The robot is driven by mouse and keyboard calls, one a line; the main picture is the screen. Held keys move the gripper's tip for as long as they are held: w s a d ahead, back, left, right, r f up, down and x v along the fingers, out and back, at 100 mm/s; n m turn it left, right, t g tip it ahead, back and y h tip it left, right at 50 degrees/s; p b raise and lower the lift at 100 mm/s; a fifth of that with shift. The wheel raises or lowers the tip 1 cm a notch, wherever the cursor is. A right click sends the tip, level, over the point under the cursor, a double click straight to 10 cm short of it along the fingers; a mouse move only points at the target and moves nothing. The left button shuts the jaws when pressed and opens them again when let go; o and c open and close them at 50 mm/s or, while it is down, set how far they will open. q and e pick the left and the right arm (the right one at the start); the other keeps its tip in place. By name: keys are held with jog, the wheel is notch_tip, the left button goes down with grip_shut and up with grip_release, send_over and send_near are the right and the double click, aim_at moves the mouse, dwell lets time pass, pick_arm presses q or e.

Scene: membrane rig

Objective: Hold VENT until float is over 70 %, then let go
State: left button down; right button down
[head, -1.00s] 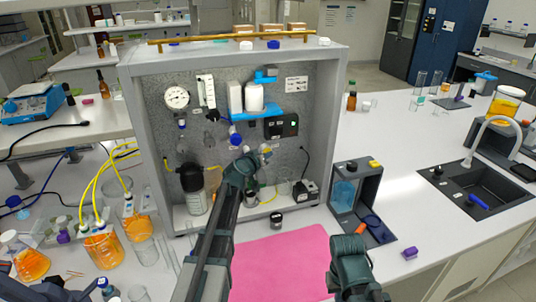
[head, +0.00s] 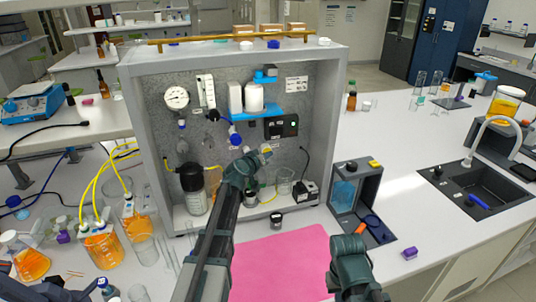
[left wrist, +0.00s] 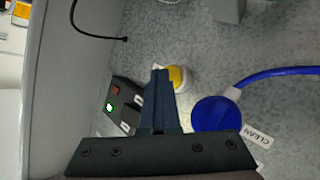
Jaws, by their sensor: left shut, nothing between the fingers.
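The membrane rig (head: 335,105) is a grey open-fronted cabinet with instruments on its speckled back panel. My left gripper (left wrist: 160,75) is shut and empty, its fingertips beside a yellow button with a pale rim (left wrist: 178,78), partly covering it; I cannot tell whether they touch. In the head view the left gripper (head: 262,156) is at the lower middle of the panel. The button's label is mostly hidden, so I cannot read VENT. A white upright gauge (head: 206,92) hangs beside a round dial (head: 177,97); its float level is too small to read. My right gripper's fingers do not show.
A blue round knob (left wrist: 210,115) with a CLEAN tag is close to my left fingers. A black box with a green light (left wrist: 118,112) is on the other side. A pink mat (head: 285,265) lies in front of the rig, and a sink (head: 475,190) is at right.

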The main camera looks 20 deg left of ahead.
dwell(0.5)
pick_arm(q)
jog(key=shift+s+d, duration=0.5)
jog(key=shift+s, duration=0.3)
jog(key=s+d, duration=0.1)
jog(key=s, duration=0.1)
jog(key=s+d, duration=0.1)
jog(key=s, duration=0.1)
jog(key=shift+d, duration=0.4)
